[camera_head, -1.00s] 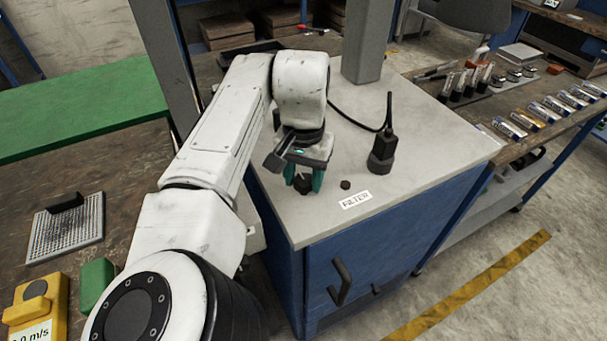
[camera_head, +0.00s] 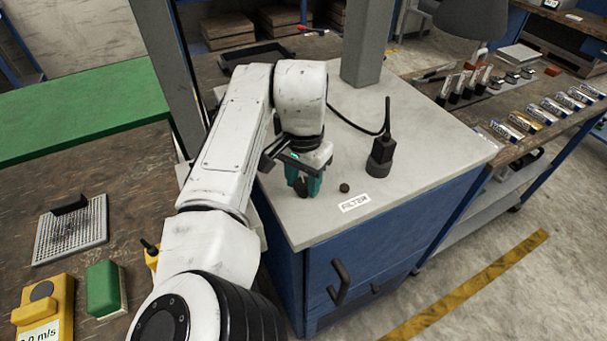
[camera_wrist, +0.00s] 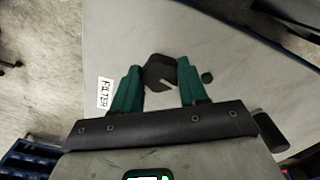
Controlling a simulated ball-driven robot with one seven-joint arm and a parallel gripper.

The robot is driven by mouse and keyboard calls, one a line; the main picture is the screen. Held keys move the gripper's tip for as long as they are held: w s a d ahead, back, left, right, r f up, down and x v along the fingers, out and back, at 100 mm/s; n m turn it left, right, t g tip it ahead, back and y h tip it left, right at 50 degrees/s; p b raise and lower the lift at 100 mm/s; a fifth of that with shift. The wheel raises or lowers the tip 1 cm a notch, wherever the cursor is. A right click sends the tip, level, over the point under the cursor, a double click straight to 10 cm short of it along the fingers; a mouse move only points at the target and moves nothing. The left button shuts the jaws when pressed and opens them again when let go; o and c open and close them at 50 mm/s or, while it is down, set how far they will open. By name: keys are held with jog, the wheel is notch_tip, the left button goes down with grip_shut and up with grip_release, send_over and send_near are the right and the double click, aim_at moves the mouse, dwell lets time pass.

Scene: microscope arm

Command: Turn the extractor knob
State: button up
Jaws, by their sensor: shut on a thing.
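The extractor knob (camera_head: 301,191) is a dark knob on the grey top of the blue cabinet. In the wrist view the knob (camera_wrist: 158,70) is dark and many-sided, with a pale pointer line slanting to the lower right. My gripper (camera_head: 303,186) points down over it with green fingers. In the wrist view my gripper (camera_wrist: 160,76) has one finger on each side of the knob and is shut on it. The fingers hide part of the knob in the head view.
A small dark button (camera_head: 344,188) and a FILTER label (camera_head: 355,203) are right of the knob. A black cylindrical device (camera_head: 381,155) with a cable stands farther right. A grey post (camera_head: 367,45) rises behind. The cabinet top's front right is clear.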

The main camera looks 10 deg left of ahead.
aim_at(303, 183)
jog(key=m+p, duration=0.1)
jog(key=m, duration=0.2)
jog(key=shift+r+m, duration=0.1)
jog(key=shift+m, duration=0.2)
jog(key=m+p, duration=0.1)
jog(key=m, duration=0.2)
jog(key=shift+m, duration=0.3)
jog(key=m, duration=0.4)
jog(key=shift+w+p, duration=0.1)
jog(key=shift+p, duration=0.2)
jog(key=shift+m, duration=1.8)
jog(key=o, duration=1.1)
notch_tip(303, 183, up, 11)
jog(key=shift+f+b, duration=0.15)
jog(key=shift+b, duration=0.35)
